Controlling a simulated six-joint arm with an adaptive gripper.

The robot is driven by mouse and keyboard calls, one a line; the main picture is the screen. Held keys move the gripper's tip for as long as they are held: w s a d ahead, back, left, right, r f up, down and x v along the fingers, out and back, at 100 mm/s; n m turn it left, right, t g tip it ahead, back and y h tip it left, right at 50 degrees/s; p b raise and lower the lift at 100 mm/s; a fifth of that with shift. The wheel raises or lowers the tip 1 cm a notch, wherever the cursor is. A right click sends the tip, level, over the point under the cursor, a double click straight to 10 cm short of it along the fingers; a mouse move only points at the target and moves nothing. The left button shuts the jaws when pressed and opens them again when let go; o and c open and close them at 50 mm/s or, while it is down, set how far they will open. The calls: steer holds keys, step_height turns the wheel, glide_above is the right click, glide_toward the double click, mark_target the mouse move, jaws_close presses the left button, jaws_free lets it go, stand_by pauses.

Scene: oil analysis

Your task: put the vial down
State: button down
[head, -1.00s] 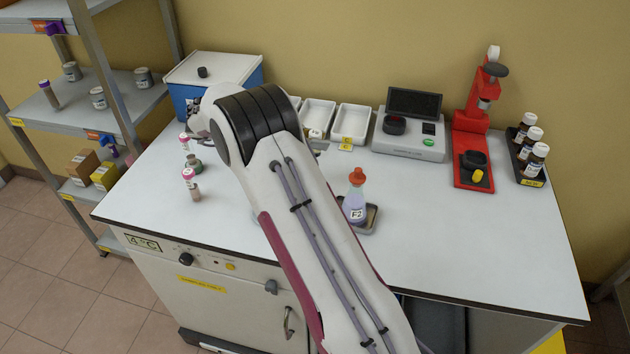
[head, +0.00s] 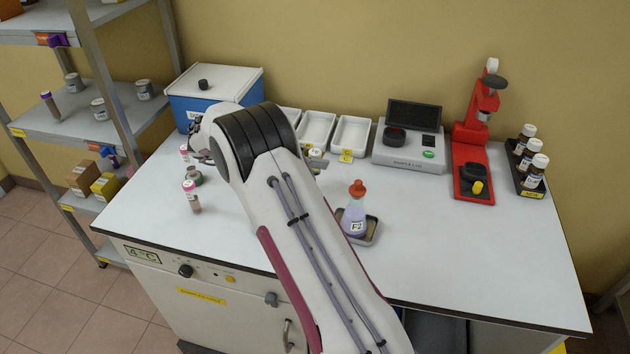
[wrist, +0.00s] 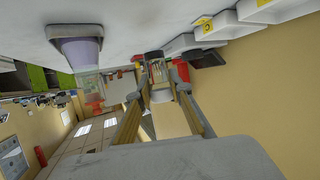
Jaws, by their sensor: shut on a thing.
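My gripper (head: 316,162) shows only as grey finger parts past the right side of my arm, in front of the white trays. A small pale-topped vial (head: 315,153) shows between these parts; most of it is hidden by my arm. In the wrist view my gripper (wrist: 160,82) has its two long fingers pointing away, close together at the tips.
A red-stoppered flask (head: 355,215) stands on a small dark pad to the right of my arm. Pink-capped vials (head: 191,195) stand at left. White trays (head: 351,134), a grey instrument (head: 410,150) and a red press (head: 472,165) line the back. The right front bench is clear.

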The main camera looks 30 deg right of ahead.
steer(key=shift+f, duration=1.6)
steer(key=shift+f, duration=1.85)
steer(key=shift+f, duration=0.2)
steer(key=c, duration=1.8)
jaws_free()
steer(key=shift+r, duration=0.15)
steer(key=shift+a+r, duration=0.1)
steer(key=shift+v, duration=3.65)
